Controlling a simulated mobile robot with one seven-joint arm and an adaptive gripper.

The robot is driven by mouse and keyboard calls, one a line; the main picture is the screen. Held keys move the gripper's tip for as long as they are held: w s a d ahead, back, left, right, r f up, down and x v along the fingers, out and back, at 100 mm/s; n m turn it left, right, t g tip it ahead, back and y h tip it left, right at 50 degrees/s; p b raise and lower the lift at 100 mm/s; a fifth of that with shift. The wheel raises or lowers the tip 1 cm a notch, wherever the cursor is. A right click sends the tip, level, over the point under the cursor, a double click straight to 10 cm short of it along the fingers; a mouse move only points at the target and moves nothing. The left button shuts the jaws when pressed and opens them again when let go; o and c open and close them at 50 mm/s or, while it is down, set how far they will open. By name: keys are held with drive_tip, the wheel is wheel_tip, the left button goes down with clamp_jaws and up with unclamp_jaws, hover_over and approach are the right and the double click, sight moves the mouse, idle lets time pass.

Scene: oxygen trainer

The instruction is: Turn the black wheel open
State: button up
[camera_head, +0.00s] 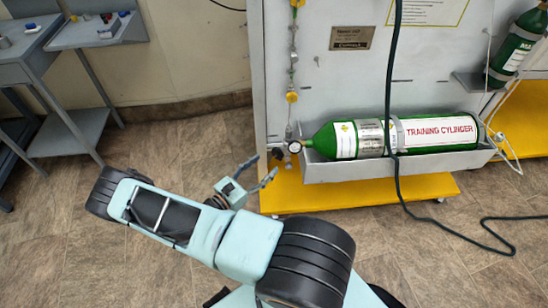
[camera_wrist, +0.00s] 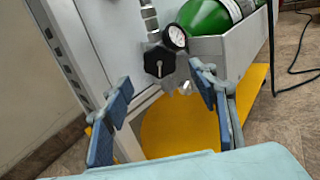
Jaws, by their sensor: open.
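The black wheel (camera_wrist: 159,62) shows in the wrist view on a grey valve fitting, just left of a round white-faced gauge (camera_wrist: 174,36). In the head view the wheel (camera_head: 278,153) is a small dark spot by the neck of the green training cylinder (camera_head: 340,140), which lies on its side. My gripper (camera_wrist: 158,95) is open and empty, its blue-grey fingers apart on either side below the wheel. In the head view my gripper (camera_head: 262,166) is just left of and below the valve. The fingers do not appear to touch the wheel.
The cylinder lies in a grey trough (camera_head: 400,167) on a white panel over a yellow base (camera_head: 350,192). A dark hose (camera_head: 393,80) hangs across the cylinder to the floor. Grey worktables (camera_head: 60,45) stand at the left. Open floor lies between.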

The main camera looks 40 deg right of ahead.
sight(276, 156)
drive_tip(key=d, duration=0.3)
drive_tip(key=w+d, duration=0.1)
drive_tip(key=d, duration=0.1)
drive_tip(key=shift+d, duration=0.35)
drive_tip(key=shift+c, duration=0.7)
drive_tip(key=c, duration=1)
drive_tip(key=shift+b, duration=0.3)
